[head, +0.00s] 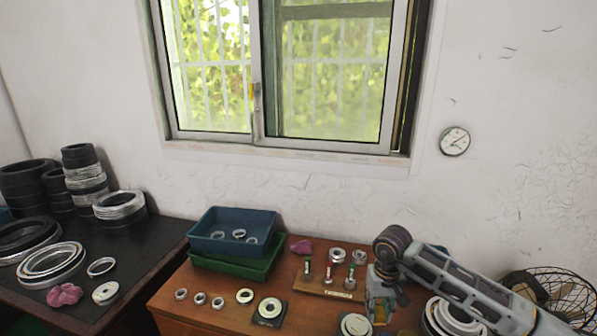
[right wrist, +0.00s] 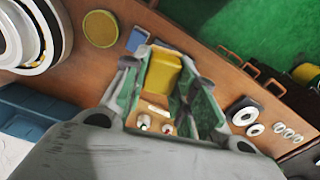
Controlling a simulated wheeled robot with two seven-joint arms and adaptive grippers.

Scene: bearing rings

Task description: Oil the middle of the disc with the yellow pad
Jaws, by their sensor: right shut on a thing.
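My right gripper (head: 383,297) is over the right part of the brown table in the head view. In the right wrist view its fingers (right wrist: 160,82) are shut on a yellow pad (right wrist: 163,70), held above the table. A pale disc with a ring-like rim (head: 354,325) lies at the bottom edge of the head view, left of the gripper. A flat round yellow piece (right wrist: 101,28) lies on the table in the right wrist view, apart from the pad. I cannot tell whether these two are the same. My left gripper is not in view.
A small rack (head: 335,290) with several upright bottles stands left of my right gripper. Blue tray (head: 210,226) and green tray (head: 215,263) stand at the back. A ring on a dark square plate (head: 269,309) lies nearer the front. Large white rings (head: 437,318) lie right of the gripper.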

